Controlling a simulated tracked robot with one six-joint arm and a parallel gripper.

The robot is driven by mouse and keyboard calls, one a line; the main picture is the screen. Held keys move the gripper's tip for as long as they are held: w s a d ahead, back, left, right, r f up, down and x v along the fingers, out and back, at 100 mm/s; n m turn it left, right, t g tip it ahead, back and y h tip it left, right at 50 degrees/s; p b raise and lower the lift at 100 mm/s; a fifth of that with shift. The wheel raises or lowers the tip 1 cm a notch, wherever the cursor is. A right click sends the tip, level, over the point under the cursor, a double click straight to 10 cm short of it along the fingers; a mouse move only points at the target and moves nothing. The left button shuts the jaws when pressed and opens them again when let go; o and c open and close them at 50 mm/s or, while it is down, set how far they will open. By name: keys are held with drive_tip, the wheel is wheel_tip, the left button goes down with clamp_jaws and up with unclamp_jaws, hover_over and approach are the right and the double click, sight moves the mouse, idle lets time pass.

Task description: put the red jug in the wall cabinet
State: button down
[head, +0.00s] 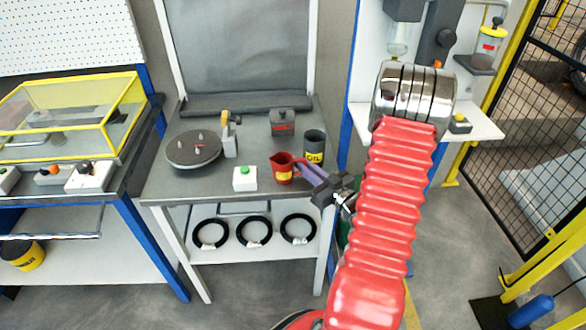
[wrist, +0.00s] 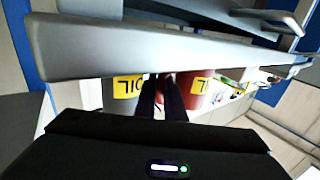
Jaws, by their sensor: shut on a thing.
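The red jug (head: 282,169) with a yellow label is at the front right of the grey workbench (head: 205,190). It also shows in the wrist view (wrist: 202,92), which is turned over. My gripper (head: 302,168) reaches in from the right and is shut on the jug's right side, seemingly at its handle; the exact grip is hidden. In the wrist view its dark fingers (wrist: 165,98) are close together against the jug. I cannot tell whether the jug touches the bench top. I cannot make out a wall cabinet in either view.
A dark oil can (head: 314,148) stands just behind the jug, beside my fingers. A white box with a green button (head: 244,179) is to the left. A round turntable (head: 193,150) and grey box (head: 283,122) stand farther back. Black rings (head: 254,231) are below.

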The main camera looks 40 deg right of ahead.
drive_tip(key=shift+r, duration=0.3)
drive_tip(key=shift+r, duration=4.65)
drive_tip(key=shift+w+a, duration=0.1)
drive_tip(key=shift+w+a, duration=0.2)
drive_tip(key=w+a, duration=1.1)
drive_tip(key=a, duration=0.3)
drive_tip(key=w+a+f, duration=0.1)
drive_tip(key=a, duration=0.7)
drive_tip(key=w+a+f, duration=0.1)
drive_tip(key=w+a, duration=0.1)
drive_tip(key=a, duration=0.7)
drive_tip(key=shift+a+f, duration=0.25)
drive_tip(key=shift+f, duration=0.1)
